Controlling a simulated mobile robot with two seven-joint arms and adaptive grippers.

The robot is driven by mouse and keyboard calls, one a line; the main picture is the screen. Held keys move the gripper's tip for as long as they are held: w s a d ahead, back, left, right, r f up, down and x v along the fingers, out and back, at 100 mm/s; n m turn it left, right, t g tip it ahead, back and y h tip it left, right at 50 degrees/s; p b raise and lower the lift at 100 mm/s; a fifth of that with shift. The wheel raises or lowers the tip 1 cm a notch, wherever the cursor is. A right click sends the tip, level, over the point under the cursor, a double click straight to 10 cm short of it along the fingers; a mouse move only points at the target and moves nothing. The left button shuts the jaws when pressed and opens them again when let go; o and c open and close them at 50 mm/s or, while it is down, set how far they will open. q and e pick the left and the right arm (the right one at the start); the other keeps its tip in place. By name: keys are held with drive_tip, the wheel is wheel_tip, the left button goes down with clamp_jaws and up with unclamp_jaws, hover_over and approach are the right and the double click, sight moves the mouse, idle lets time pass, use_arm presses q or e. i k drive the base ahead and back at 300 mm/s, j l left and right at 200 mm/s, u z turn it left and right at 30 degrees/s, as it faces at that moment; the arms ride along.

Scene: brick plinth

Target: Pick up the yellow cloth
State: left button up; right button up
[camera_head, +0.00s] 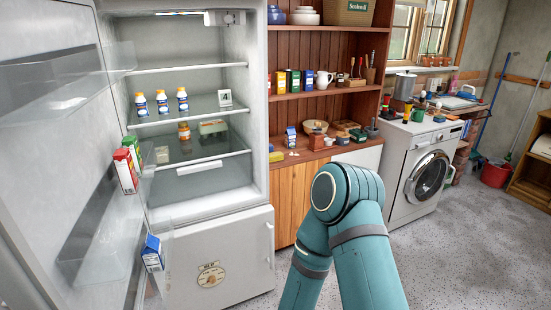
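A small flat yellow item (276,157) lies at the left end of the wooden counter (300,155), close beside the fridge. It is too small to tell for sure that it is the yellow cloth. No other yellow cloth shows clearly. A bent teal arm of mine rises from the bottom middle in front of the cupboard. Neither of my grippers shows in this view.
The fridge (205,136) stands open at left, its door (60,190) swung towards me with cartons on its shelves. The counter holds a blue-and-white carton (291,136), bowls and boxes. A washing machine (425,170) stands at right. Speckled floor (450,260) at lower right is clear.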

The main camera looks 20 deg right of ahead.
sight(277, 156)
drive_tip(key=i+l+u, duration=0.1)
drive_tip(key=l, duration=1.05)
drive_tip(key=i+l+u, duration=0.1)
drive_tip(key=l, duration=0.2)
drive_tip(key=i+l+u, duration=0.1)
drive_tip(key=l, duration=0.2)
drive_tip(key=i+l+u, duration=0.15)
drive_tip(key=l, duration=0.2)
drive_tip(key=i+l+u, duration=0.1)
drive_tip(key=l, duration=0.2)
drive_tip(key=i+l, duration=0.1)
drive_tip(key=l, duration=0.2)
drive_tip(key=i+l+u, duration=0.15)
drive_tip(key=l, duration=0.15)
